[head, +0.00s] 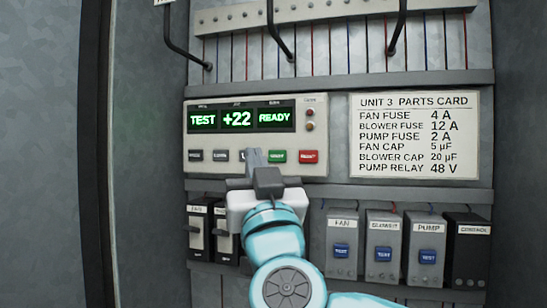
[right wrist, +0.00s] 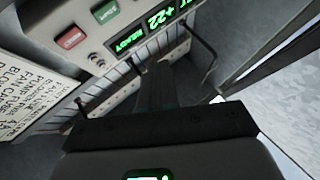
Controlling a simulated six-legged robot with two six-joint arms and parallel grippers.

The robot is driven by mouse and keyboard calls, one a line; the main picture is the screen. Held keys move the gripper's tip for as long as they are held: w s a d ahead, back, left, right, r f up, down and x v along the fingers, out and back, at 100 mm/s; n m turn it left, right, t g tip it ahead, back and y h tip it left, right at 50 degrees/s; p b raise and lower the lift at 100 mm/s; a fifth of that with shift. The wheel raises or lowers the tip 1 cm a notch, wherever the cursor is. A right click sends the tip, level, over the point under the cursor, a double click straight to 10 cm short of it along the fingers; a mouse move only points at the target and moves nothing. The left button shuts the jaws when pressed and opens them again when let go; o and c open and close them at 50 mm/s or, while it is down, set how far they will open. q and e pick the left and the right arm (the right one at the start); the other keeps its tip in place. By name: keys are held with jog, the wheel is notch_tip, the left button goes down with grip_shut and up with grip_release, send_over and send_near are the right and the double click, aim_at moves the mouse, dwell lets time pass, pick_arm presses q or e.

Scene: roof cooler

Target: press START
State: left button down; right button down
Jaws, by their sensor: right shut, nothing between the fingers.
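The control panel (head: 193,166) is a pale box with a green-lit display (head: 240,118) reading TEST, +22 and READY. A green button (head: 277,156), its lettering too small to read surely, sits in the row below, left of a red button (head: 307,156). The green button (right wrist: 104,11) and red button (right wrist: 71,39) also show in the right wrist view. My right gripper (head: 252,158) is shut and empty, its tip in front of the panel just left of the green button, partly covering a grey button. I cannot tell whether it touches. My left gripper is not in view.
A parts card (head: 414,134) is right of the panel. Below stand modules with blue TEST buttons, FAN (head: 342,250), BLOWER (head: 384,255) and PUMP (head: 427,257). Black bent rods (head: 277,35) hang above. The cabinet's side wall (head: 150,150) closes the left.

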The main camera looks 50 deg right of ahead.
aim_at(273, 161)
jog(key=w+d, duration=0.1)
jog(key=d, duration=0.1)
jog(key=w+d+b, duration=0.1)
jog(key=d, duration=0.2)
jog(key=w+d, duration=0.1)
jog(key=d, duration=0.2)
jog(key=shift+w+b, duration=0.15)
jog(key=shift+b, duration=0.25)
jog(key=shift+w+a, duration=0.2)
jog(key=shift+w, duration=0.15)
jog(key=shift+s+d, duration=0.15)
jog(key=shift+s, duration=0.15)
jog(key=shift+w, duration=0.25)
jog(key=shift+s, duration=0.2)
jog(key=shift+w, duration=0.15)
